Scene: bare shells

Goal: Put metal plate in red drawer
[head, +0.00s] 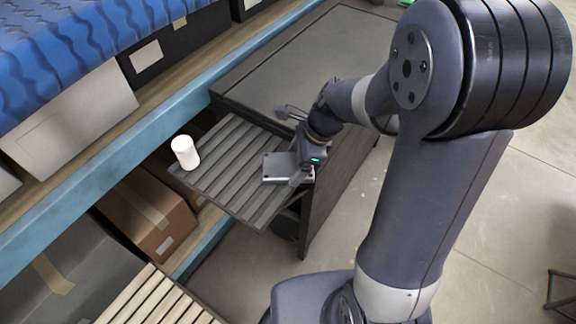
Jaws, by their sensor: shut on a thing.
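A small flat grey metal plate (279,168) is at the right part of a dark slatted surface that juts out from a dark cabinet. My gripper (302,176) is shut on the plate's right side, and the arm reaches in from the right. The plate is on or just above the slats; I cannot tell whether it touches them. The fingertips are small and partly hidden by the wrist. No red drawer shows in this view.
The dark cabinet top (300,65) looks mostly bare. A blue rack beam (95,175) and cardboard box (150,210) lie left. Open concrete floor (480,230) is at right.

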